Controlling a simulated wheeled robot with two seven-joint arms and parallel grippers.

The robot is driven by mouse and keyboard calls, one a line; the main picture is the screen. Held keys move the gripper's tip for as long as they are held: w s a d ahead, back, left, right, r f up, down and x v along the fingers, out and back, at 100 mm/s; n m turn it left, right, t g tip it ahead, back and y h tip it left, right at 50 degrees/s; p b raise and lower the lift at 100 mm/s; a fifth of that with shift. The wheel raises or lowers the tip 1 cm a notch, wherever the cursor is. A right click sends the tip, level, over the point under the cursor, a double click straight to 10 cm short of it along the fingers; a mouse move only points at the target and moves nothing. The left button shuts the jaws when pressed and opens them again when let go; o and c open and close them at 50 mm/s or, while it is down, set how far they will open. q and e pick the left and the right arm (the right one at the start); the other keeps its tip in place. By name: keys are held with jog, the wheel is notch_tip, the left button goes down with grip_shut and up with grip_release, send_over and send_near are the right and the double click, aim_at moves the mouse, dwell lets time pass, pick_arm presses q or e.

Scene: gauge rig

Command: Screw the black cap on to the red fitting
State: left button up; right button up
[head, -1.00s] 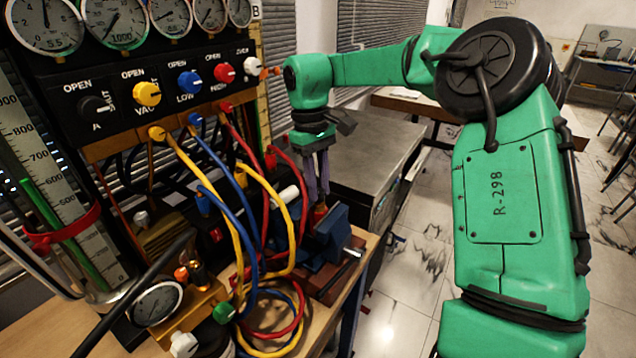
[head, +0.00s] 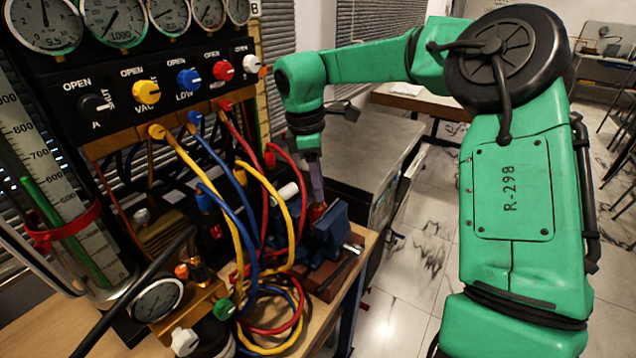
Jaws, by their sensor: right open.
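A red fitting (head: 317,211) stands upright at the blue vise (head: 332,232) near the right edge of the bench; it is small and partly hidden. My right gripper (head: 317,196) points down just above the fitting. Its fingers are seen nearly edge-on, one covering the other, and it is open. I cannot make out the black cap for sure; it may be hidden by the fingers. I cannot tell whether anything sits on the fitting. My left gripper is not in view.
The gauge panel with coloured knobs (head: 189,80) stands to the left. Yellow, blue and red hoses (head: 287,215) loop close left of the vise. A brass block with a gauge (head: 158,299) sits at the front left. A grey cabinet (head: 375,150) stands behind the bench.

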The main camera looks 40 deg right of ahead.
jog(key=n, duration=0.3)
jog(key=n+t, duration=0.1)
jog(key=n, duration=0.3)
jog(key=shift+b, duration=0.35)
jog(key=n, duration=0.4)
jog(key=shift+t, duration=0.3)
jog(key=n, duration=0.3)
jog(key=shift+n, duration=0.3)
grip_shut()
jog(key=shift+f+m+b, duration=0.1)
jog(key=shift+m+b, duration=0.35)
jog(key=shift+m, duration=0.95)
jog(key=shift+o, duration=0.2)
grip_release()
